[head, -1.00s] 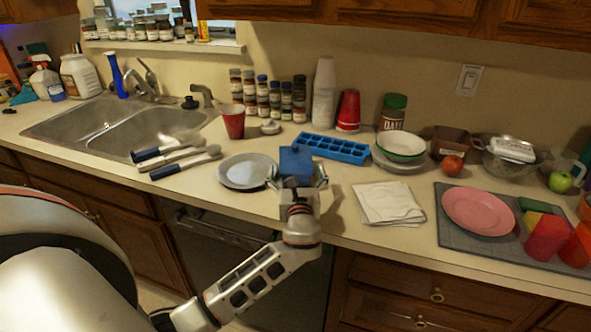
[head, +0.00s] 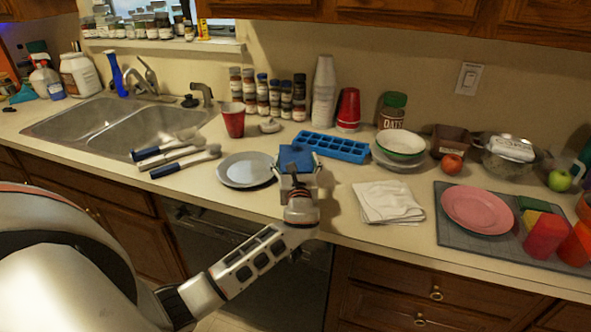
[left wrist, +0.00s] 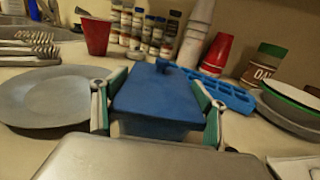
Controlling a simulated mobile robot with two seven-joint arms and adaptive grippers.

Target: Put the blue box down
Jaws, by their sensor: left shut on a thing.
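The blue box (head: 296,158) is between the fingers of my left gripper (head: 297,172) in the head view, just right of the grey plate and in front of the blue ice tray. In the left wrist view the blue box (left wrist: 160,98) fills the middle, with a finger of my left gripper (left wrist: 158,112) against each side. The gripper is shut on it. The box is at or just above the counter; I cannot tell whether its underside touches. My right gripper is not in view.
A grey plate (head: 246,170) lies close left of the box. A blue ice tray (head: 335,147) lies behind it to the right. A folded white cloth (head: 388,202) lies to the right, with bare counter (head: 335,200) between.

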